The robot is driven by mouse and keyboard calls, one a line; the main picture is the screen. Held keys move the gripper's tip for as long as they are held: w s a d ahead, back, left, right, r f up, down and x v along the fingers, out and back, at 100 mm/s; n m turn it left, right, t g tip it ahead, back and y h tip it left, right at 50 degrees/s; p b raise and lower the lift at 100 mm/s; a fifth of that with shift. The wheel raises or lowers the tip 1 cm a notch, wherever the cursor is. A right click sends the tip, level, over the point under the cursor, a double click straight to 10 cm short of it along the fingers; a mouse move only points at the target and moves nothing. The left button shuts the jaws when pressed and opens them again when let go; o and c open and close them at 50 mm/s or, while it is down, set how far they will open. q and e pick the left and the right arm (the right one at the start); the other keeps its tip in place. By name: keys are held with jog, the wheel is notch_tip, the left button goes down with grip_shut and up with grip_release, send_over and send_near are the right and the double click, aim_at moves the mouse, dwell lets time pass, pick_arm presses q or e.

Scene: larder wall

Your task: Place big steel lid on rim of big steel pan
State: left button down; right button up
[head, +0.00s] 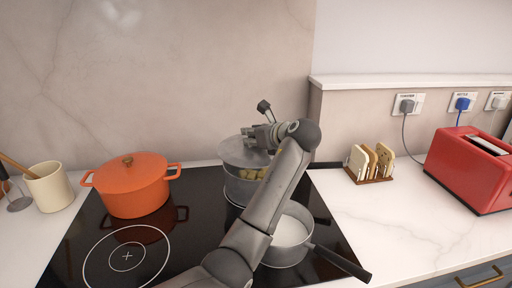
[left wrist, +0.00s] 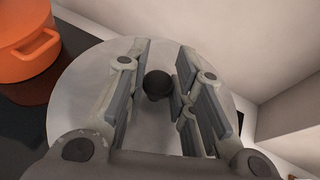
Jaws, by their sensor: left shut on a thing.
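The big steel lid (head: 236,152) is a grey disc with a dark round knob. My left gripper (head: 258,136) is shut on it from above, and in the left wrist view the fingers stand on both sides of the knob (left wrist: 157,84). The big steel pan (head: 236,191) stands on the back right of the hob with yellow chunks inside. The lid is over the pan, and yellow chunks show below its right edge. I cannot tell whether the lid touches the rim. My arm hides the pan's right side. My right gripper is not in view.
An orange lidded pot (head: 132,188) stands left on the black hob (head: 180,245). A smaller steel saucepan (head: 292,250) with white contents sits in front, its handle pointing right. A toast rack (head: 370,164) and red toaster (head: 472,165) stand right. The front left hob is clear.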

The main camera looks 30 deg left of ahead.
pick_arm(q)
jog(key=shift+w+f, duration=0.9)
jog(key=shift+f, duration=0.15)
notch_tip(320, 180, down, 3)
jog(key=shift+r+p, duration=0.1)
jog(key=shift+p, duration=0.2)
jog(key=shift+s, duration=0.1)
jog(key=c, duration=1.2)
grip_release()
jog(key=shift+f, duration=0.2)
jog(key=shift+c, duration=0.2)
jog(key=v, duration=1.2)
jog(key=shift+b, duration=0.45)
jog(key=shift+d, duration=0.1)
